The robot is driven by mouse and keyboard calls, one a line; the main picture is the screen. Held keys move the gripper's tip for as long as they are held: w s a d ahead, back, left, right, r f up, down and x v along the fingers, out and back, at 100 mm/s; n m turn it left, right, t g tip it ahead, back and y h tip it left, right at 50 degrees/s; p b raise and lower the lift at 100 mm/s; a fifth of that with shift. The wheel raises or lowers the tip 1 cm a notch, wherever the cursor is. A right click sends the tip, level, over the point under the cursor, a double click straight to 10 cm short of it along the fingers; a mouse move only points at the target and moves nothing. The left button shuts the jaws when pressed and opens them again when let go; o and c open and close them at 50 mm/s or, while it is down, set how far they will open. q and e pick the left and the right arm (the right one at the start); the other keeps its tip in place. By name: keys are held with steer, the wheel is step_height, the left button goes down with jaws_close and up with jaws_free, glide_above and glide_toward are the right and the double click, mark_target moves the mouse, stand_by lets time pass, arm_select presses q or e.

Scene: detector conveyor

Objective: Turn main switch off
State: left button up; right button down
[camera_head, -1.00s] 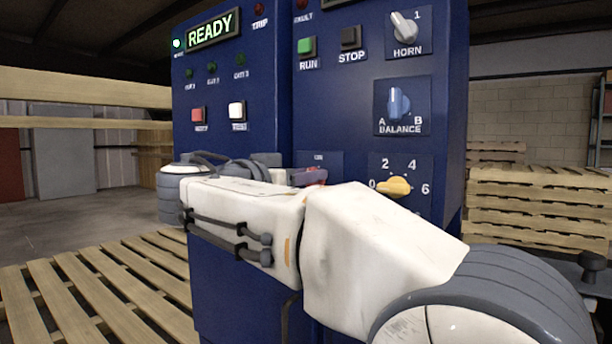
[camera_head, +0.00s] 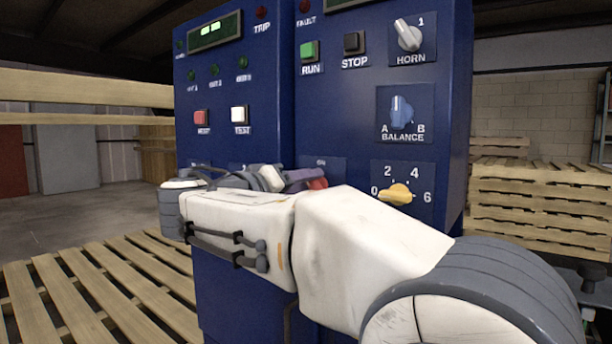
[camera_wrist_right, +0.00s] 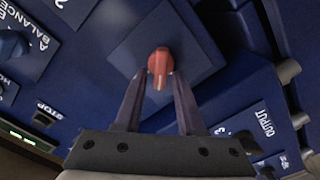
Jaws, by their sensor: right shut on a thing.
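The red rotary switch handle (camera_wrist_right: 160,60) sits on a dark blue square plate (camera_wrist_right: 200,52) in the right wrist view. In the head view a small part of the red handle (camera_head: 317,183) shows past my gripper. My right gripper (camera_wrist_right: 159,82) has a finger on each side of the handle and is shut on it. In the head view my right gripper (camera_head: 303,177) is at the panel, and my own wrist and arm hide most of the switch and its label. My left gripper is not in view.
The blue cabinet (camera_head: 335,110) carries a display (camera_head: 214,31), a green RUN button (camera_head: 309,51), a black STOP button (camera_head: 354,42), a HORN knob (camera_head: 408,36), a blue BALANCE knob (camera_head: 401,112) and a yellow dial (camera_head: 396,194). Pallets (camera_head: 540,215) stand at right and lower left.

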steer(key=n+p, duration=0.1)
steer(key=n, duration=0.1)
steer(key=n+p, duration=0.2)
steer(key=n, duration=0.1)
steer(key=shift+a+f, duration=0.1)
steer(key=shift+f, duration=0.1)
steer(key=shift+f+n+p, duration=0.2)
steer(key=shift+n+p, duration=0.45)
steer(key=shift+n, duration=0.35)
steer(key=shift+f+n+p, duration=0.15)
steer(key=shift+n+p, duration=0.5)
steer(key=shift+n, duration=0.35)
steer(key=c, duration=0.8)
jaws_free()
steer(key=shift+a, duration=0.1)
steer(key=p+v, duration=0.1)
steer(key=v, duration=0.9)
steer(key=shift+s+p, duration=0.15)
steer(key=shift+p, duration=0.25)
